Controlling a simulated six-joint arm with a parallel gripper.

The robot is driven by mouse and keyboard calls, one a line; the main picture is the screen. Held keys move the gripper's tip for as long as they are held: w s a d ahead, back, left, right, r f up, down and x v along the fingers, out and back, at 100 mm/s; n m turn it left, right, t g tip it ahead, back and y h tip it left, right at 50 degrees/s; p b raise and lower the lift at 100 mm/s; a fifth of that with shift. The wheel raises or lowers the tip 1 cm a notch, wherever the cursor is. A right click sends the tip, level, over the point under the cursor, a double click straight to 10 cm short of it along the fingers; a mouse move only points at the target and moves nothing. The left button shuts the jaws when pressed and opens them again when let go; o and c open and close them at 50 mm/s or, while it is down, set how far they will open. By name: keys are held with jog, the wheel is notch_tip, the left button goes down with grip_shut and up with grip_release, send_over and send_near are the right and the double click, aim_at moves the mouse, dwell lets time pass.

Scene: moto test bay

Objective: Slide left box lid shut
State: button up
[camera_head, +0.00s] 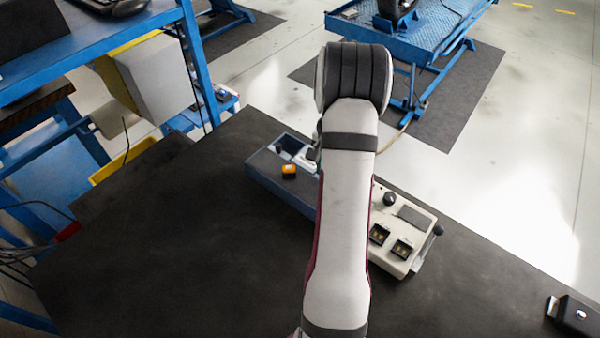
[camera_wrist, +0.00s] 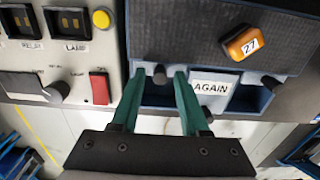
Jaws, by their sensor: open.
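A long blue-grey box (camera_head: 262,180) with a dark top stands on the black table, and its right part is hidden behind my arm. In the wrist view the box (camera_wrist: 200,35) shows open blue compartments along its lower edge. A dark knob (camera_wrist: 160,76) is between my gripper's green fingertips (camera_wrist: 165,74); I cannot tell whether they touch it. A second dark knob (camera_wrist: 269,83) is farther right, also seen in the head view (camera_head: 278,148). A white card reading "AGAIN" (camera_wrist: 213,86) lies between the knobs. My gripper is open. I cannot tell the lid's edges clearly.
An orange block marked 27 (camera_wrist: 243,43) sits on the box's dark top. A beige control panel (camera_head: 405,240) with knobs and switches stands beside the box; its red switch (camera_wrist: 99,87) is near my left finger. The table's near left area (camera_head: 180,260) is clear.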

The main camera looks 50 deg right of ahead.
grip_shut()
jog(key=shift+d, duration=3.45)
grip_release()
notch_tip(320, 180, up, 7)
